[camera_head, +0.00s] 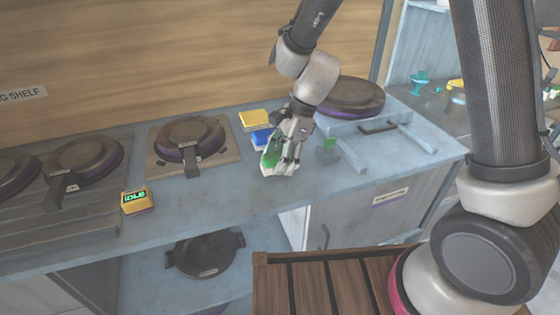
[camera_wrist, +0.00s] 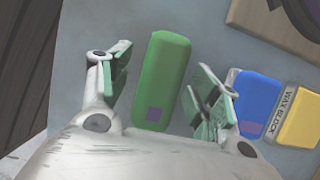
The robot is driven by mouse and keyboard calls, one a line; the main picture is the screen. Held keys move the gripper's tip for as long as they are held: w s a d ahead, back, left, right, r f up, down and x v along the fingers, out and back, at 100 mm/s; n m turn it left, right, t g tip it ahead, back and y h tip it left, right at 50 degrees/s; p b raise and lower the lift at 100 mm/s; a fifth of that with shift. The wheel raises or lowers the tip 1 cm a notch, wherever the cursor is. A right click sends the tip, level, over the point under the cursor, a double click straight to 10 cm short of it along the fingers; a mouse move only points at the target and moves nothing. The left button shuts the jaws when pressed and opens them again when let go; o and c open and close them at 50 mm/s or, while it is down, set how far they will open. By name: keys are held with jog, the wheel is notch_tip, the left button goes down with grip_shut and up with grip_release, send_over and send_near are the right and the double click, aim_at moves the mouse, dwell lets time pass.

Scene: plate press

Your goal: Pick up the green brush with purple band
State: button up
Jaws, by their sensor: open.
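The green brush with a purple band (camera_wrist: 164,72) lies on the blue-grey counter between the two open fingers of my gripper (camera_wrist: 160,88). In the wrist view its long green body points away from me, and a small purple patch shows near its close end. There is room on both sides between the fingers and the brush. In the head view my gripper (camera_head: 281,161) hangs down over the counter, and the green brush (camera_head: 271,156) shows at its left side, partly hidden by the fingers.
A blue block (camera_head: 262,138) and a yellow block (camera_head: 254,119) lie just behind the brush. A round press (camera_head: 190,140) stands to the left, and another (camera_head: 347,97) at the back right. A yellow timer (camera_head: 136,201) sits near the counter's front edge. Counter left of the brush is clear.

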aim_at(280, 153)
jog(key=shift+f, duration=0.2)
dwell(0.3)
jog(key=c, duration=1.2)
notch_tip(280, 153, up, 10)
jog(key=shift+r, duration=0.25)
jog(key=o, duration=0.3)
jog(key=shift+d, duration=0.1)
jog(key=shift+c, duration=0.4)
